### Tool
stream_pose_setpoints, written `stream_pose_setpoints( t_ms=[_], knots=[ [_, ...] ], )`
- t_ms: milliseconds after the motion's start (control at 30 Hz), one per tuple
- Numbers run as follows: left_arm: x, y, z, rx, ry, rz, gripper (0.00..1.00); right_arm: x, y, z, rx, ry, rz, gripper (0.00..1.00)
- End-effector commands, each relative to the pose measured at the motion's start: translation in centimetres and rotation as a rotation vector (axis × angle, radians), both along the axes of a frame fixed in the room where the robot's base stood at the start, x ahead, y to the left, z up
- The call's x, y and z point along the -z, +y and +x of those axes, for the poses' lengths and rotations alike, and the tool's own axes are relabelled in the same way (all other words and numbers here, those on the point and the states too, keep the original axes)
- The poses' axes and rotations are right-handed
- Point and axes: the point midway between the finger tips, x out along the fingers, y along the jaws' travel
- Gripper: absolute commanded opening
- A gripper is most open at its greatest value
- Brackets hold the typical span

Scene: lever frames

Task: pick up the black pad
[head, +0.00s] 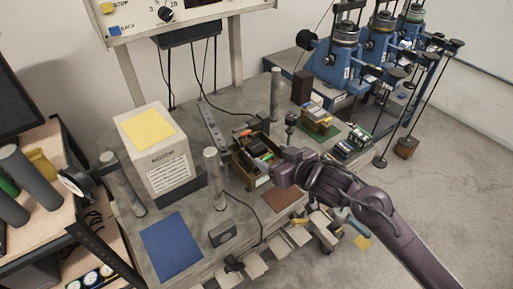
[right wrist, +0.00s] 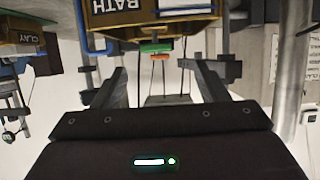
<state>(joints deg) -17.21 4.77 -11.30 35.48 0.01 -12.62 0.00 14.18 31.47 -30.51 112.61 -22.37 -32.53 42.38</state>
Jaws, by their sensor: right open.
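A wooden box (head: 243,172) stands on the grey bench, with several small items in it. A dark, flat-looking item (head: 257,146) lies in the box; it may be the black pad, but it is too small to tell. My right gripper (head: 274,174) is at the box's near right side, partly over its edge. In the right wrist view my right gripper (right wrist: 161,80) is open, with nothing between its fingers. Beyond the fingers a box marked BATH (right wrist: 150,13) shows upside down, with green and orange items near it. My left gripper is not in view.
A white box with a yellow top (head: 158,150) stands left of the wooden box. A grey post (head: 214,180) rises close by. A blue mat (head: 172,247) and a brown mat (head: 284,197) lie bare on the bench. Blue machines (head: 340,65) stand at the back right.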

Motion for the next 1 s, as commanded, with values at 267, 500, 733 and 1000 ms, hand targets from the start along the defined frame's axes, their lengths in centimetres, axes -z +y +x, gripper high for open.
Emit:
stream_pose_setpoints(
  t_ms=[267,500,733,1000],
  knots=[
    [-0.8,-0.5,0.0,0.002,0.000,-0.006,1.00,0.8,1.4,2.1,-0.004,0.000,0.003,0.67],
    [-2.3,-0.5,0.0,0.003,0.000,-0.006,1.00,1.8,2.8,4.7,-0.004,0.000,0.003,0.67],
    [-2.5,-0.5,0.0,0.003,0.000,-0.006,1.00,2.7,3.6,5.9,-0.004,-0.001,0.002,0.67],
    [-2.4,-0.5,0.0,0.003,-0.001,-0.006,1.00,2.7,3.6,5.8,-0.004,-0.001,0.002,0.57]
  ],
)
